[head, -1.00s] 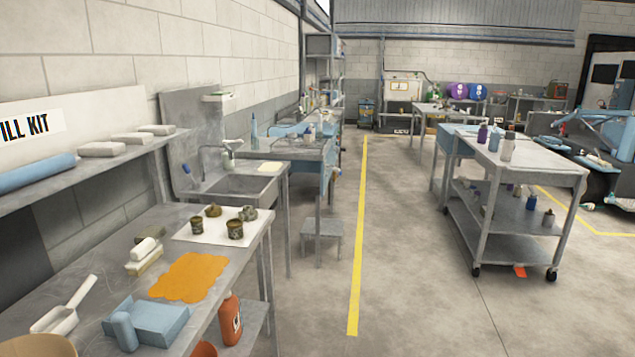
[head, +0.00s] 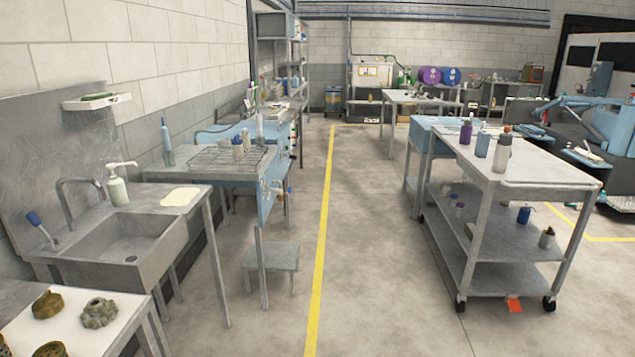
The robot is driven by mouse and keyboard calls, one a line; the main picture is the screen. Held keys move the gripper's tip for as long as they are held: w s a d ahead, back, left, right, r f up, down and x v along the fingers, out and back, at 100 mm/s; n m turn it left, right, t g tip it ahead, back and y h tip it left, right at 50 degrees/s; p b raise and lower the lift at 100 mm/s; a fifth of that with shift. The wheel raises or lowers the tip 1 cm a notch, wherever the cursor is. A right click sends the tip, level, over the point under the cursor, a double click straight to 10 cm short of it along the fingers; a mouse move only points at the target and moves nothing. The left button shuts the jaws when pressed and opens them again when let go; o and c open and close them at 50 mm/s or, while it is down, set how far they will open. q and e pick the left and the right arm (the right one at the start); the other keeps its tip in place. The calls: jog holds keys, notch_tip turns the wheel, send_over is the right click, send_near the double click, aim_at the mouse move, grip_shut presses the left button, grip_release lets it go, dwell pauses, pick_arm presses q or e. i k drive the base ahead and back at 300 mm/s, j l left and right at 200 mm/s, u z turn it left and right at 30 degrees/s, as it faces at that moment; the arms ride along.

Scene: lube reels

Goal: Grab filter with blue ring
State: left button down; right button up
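I cannot make out a filter with a blue ring for certain in the head view. Small white and grey cylinders (head: 238,147) stand by a wire rack (head: 212,158) on the bench behind the sink, too small to tell. A small dark-blue item (head: 524,214) stands on the middle shelf of the grey trolley (head: 545,182) at the right. Brown and olive dirty parts (head: 100,313) lie on a white sheet (head: 75,328) at the lower left, with no blue ring visible on them. Neither of my grippers is in view.
A sink (head: 128,248) with a soap bottle (head: 117,185) is at the left. A low stool (head: 272,258) stands by the bench. The floor between the benches and the trolley is clear, with a yellow line (head: 322,225) along it. An orange tag (head: 514,304) is by the trolley's wheels.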

aim_at(237, 148)
jog(key=i+u, duration=0.15)
jog(key=i, duration=0.5)
jog(key=i+l+u, duration=0.1)
jog(key=i, duration=0.55)
jog(key=i+l+u, duration=0.15)
jog(key=i, duration=0.45)
